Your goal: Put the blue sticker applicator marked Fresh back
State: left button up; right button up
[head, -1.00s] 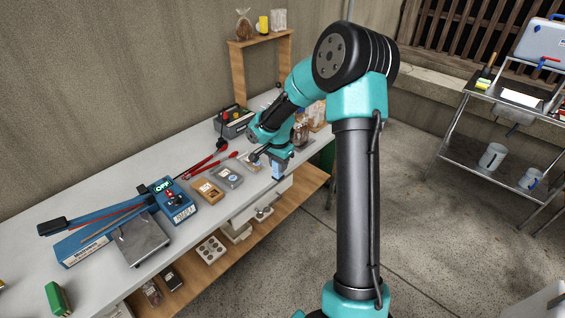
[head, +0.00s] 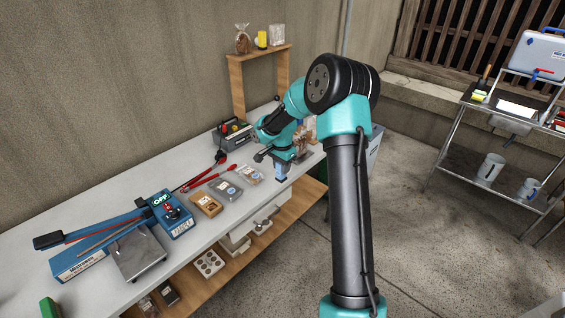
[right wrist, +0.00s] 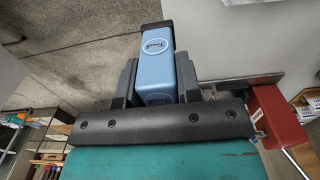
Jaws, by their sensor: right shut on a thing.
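The blue sticker applicator (right wrist: 157,60) with a round white Fresh label is between the fingers of my right gripper (right wrist: 158,85) in the right wrist view. The gripper is shut on it. In the head view my right gripper (head: 281,168) points down near the front edge of the white table (head: 215,227), and the blue applicator (head: 281,178) shows below it. I cannot tell whether the applicator touches the table. My left gripper is not in view.
Packed goods (head: 206,203) lie left of the gripper, near red-handled tongs (head: 208,181). A blue sealer (head: 170,213) and a metal scale (head: 139,254) stand further left. A grey box (head: 232,134) stands behind. A wooden shelf (head: 263,52) rises at the back.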

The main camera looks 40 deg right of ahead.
jog(key=w+d, duration=0.6)
jog(key=shift+f, duration=0.4)
jog(key=shift+f, duration=1.75)
jog(key=shift+f, duration=0.15)
jog(key=o, duration=0.9)
notch_tip(320, 180, up, 12)
jog(key=shift+r, duration=0.15)
